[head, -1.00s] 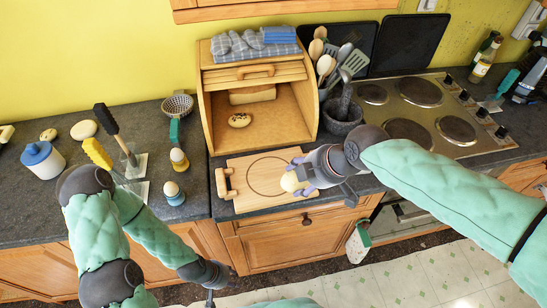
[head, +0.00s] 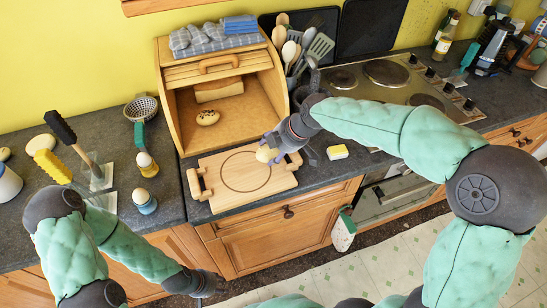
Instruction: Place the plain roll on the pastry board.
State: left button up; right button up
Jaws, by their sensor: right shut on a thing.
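The plain roll (head: 264,155), small and pale yellow, is held in my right gripper (head: 270,152). My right gripper is shut on it and covers part of it. The roll shows over the upper right of the pastry board (head: 232,198), at the edge of its marked circle. I cannot tell whether it touches the wood. The board is light wood with a handle at each side and lies at the counter's front edge. My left gripper (head: 207,287) hangs low in front of the cabinets, away from the board; its fingers are too unclear to judge.
An open bread box (head: 172,125) behind the board holds a dotted roll (head: 207,117) and a loaf (head: 219,90). A yellow-and-white block (head: 337,152) lies right of the board. Egg cups (head: 145,201) and upright brushes (head: 62,129) stand to the left. The hob (head: 362,88) is at right.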

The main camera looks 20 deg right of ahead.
aim_at(274, 156)
jog(key=f, duration=0.2)
jog(key=f+b, duration=0.1)
jog(key=f, duration=0.1)
jog(key=shift+w+d, duration=0.15)
jog(key=shift+w, duration=0.25)
jog(key=shift+f+b, duration=0.15)
jog(key=shift+b, duration=0.2)
jog(key=o, duration=0.8)
jog(key=shift+o, duration=0.2)
